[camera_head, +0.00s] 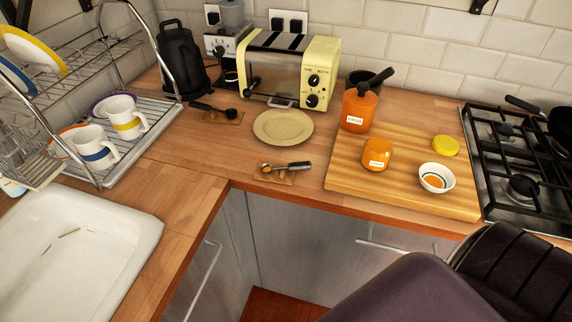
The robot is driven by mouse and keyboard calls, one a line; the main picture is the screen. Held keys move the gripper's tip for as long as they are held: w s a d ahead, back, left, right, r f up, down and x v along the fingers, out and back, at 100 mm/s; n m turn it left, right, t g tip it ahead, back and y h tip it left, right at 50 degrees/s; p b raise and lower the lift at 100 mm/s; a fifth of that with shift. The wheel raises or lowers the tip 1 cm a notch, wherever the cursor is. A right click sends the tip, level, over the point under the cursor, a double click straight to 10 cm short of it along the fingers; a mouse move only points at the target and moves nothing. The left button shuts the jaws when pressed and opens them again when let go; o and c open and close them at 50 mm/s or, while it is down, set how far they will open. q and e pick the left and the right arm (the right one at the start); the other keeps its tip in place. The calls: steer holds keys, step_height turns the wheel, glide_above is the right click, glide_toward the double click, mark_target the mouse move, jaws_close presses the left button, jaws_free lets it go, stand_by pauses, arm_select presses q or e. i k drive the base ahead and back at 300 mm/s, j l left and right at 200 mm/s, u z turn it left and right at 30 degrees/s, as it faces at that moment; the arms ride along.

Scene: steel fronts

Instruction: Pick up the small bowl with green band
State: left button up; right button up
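The small bowl with green band (437,179) is white. It stands upright on the right part of the wooden cutting board (350,184). A dark green line runs around its inside, and something orange shows at its bottom. Neither of my grippers shows in the head view. A dark part of my own body fills the lower right corner, below and apart from the bowl.
Left of the bowl on the board stand a small orange jar (377,154) and a larger orange jar (359,110). A yellow lid (446,146) lies behind the bowl. The gas hob (520,185) is close right. A plate (283,127) and toaster (285,65) stand further left.

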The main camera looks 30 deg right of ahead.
mark_target(435, 178)
steer(key=z, duration=2.15)
